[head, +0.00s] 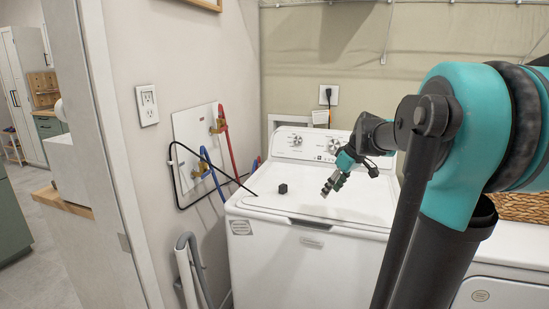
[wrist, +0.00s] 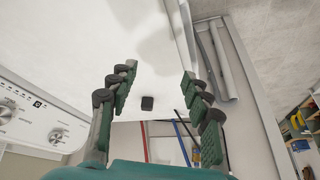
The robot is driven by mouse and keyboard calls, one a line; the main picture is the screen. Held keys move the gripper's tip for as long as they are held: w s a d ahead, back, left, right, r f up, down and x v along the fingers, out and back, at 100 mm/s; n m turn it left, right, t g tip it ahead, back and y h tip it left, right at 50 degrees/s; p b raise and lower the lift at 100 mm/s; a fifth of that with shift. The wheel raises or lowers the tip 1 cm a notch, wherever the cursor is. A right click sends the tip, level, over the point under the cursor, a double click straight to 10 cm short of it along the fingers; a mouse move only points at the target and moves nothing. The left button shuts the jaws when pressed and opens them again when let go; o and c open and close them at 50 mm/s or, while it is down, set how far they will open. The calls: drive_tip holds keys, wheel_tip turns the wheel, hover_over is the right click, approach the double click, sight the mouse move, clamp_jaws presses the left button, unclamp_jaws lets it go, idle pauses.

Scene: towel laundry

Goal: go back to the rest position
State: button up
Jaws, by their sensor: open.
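My gripper (head: 333,184) is above the top of the white washing machine (head: 262,235), near the middle of its lid, at the end of my teal and black arm. In the wrist view my gripper (wrist: 158,105) has its two fingers wide apart with nothing between them. A small black block (head: 283,188) sits on the machine's top, left of my gripper. The block also shows in the wrist view (wrist: 147,103), beyond the gap between the fingers and apart from them.
A second white machine (head: 500,290) stands at the right, with a wicker basket (head: 522,207) on it. Red and blue hoses (head: 227,140) run along the left wall. A grey drain hose (head: 195,260) hangs left of the washer. A wire shelf (head: 385,3) is overhead.

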drive_tip(key=s+f+m+h, duration=0.3)
drive_tip(key=s+f+m, duration=0.5)
drive_tip(key=s+f, duration=1.3)
drive_tip(key=shift+s+a+f+t, duration=0.2)
drive_tip(key=shift+s+t, duration=0.2)
drive_tip(key=shift+s, duration=0.45)
